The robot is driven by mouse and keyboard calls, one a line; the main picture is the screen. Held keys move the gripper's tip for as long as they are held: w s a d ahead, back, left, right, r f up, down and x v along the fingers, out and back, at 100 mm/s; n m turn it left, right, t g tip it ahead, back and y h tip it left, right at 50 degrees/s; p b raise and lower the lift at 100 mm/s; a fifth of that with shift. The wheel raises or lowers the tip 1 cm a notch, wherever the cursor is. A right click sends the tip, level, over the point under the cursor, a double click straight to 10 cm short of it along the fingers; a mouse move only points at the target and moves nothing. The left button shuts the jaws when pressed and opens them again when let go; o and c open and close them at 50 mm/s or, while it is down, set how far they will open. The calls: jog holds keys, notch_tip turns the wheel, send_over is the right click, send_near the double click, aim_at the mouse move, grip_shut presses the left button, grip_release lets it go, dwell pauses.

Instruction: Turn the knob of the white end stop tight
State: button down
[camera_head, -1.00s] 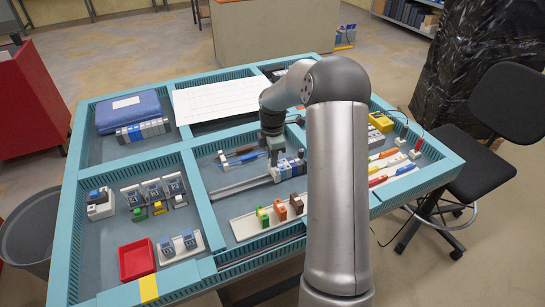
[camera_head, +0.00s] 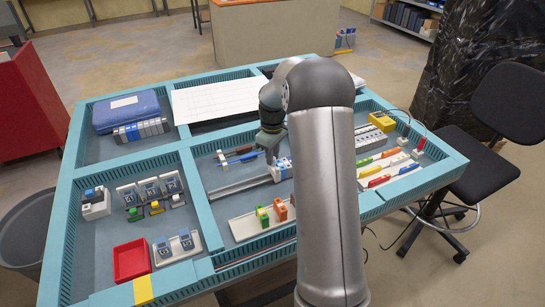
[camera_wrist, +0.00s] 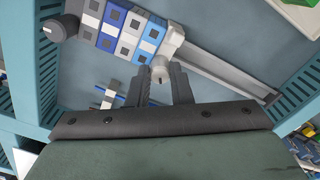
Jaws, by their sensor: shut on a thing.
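The white end stop (camera_wrist: 172,40) sits on the rail at one end of a row of blue, white and grey blocks (camera_wrist: 122,30) in the wrist view. Its small pale round knob (camera_wrist: 159,68) sticks out toward my gripper. My gripper (camera_wrist: 159,75) has one finger on each side of the knob and is shut on it. In the head view, my gripper (camera_head: 271,155) points down at the left end of the block row (camera_head: 283,169). There, the knob is too small to make out.
The bare rail (camera_head: 235,186) runs left from the blocks. Tools with blue and brown handles (camera_head: 240,153) lie behind it. A pale tray (camera_head: 245,226) with green and orange pieces stands in front. A dark knob (camera_wrist: 62,27) is at the row's other end. Teal dividers surround the compartment.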

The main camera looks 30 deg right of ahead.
jog(key=m+b, duration=0.1)
jog(key=m, duration=0.5)
jog(key=shift+m, duration=0.3)
jog(key=m, duration=0.6)
jog(key=shift+r, duration=0.1)
jog(key=m, duration=0.5)
jog(key=shift+m, duration=0.3)
jog(key=m+p, duration=0.1)
jog(key=m, duration=0.4)
jog(key=shift+m, duration=0.7)
jog(key=c, duration=1.6)
grip_release()
jog(key=shift+o, duration=0.2)
